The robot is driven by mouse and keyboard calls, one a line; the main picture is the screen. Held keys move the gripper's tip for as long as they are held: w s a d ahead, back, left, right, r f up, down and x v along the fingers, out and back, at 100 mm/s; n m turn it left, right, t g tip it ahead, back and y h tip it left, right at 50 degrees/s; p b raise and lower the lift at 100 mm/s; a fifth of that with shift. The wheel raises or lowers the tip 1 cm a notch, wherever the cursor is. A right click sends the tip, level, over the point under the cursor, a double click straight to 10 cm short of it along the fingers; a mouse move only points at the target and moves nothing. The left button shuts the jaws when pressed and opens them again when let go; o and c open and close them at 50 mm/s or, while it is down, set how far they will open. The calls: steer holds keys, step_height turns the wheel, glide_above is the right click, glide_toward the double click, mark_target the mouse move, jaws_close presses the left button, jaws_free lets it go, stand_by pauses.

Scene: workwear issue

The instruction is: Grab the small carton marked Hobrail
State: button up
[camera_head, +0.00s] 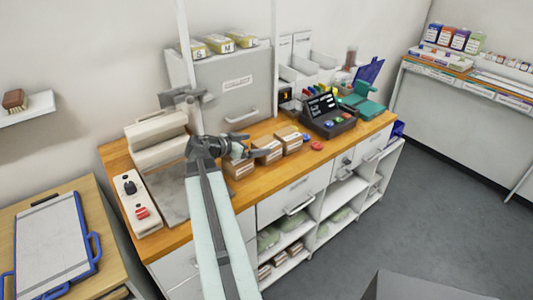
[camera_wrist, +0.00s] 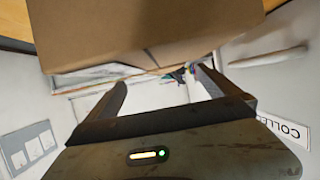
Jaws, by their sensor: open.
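Several small brown cartons with pale labels stand in a row on the wooden counter: a left one (camera_head: 238,168), a middle one (camera_head: 268,151) and a right one (camera_head: 290,139). Their print is too small to read, so I cannot tell which is marked Hobrail. My gripper (camera_head: 246,151) is at the left and middle cartons and partly covers them. In the wrist view my gripper (camera_wrist: 168,88) is open, with nothing seen between its fingers. A large plain carton face (camera_wrist: 140,30) fills the top of that view, close to the fingers; no name shows on it.
The wooden counter (camera_head: 180,232) has a grey machine (camera_head: 156,140) and a red-button control box (camera_head: 136,200) at left. A grey cabinet (camera_head: 225,88) stands behind the cartons.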

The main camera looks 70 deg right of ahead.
mark_target(262, 144)
steer(key=x, duration=0.2)
steer(key=b+x, duration=0.1)
steer(key=x, duration=0.1)
steer(key=shift+s+f+b, duration=0.15)
steer(key=shift+f+b, duration=0.15)
steer(key=shift+f, duration=0.05)
steer(key=shift+r, duration=0.1)
steer(key=c, duration=1.5)
step_height(262, 144, up, 10)
steer(key=p, duration=1)
steer(key=shift+c, duration=0.2)
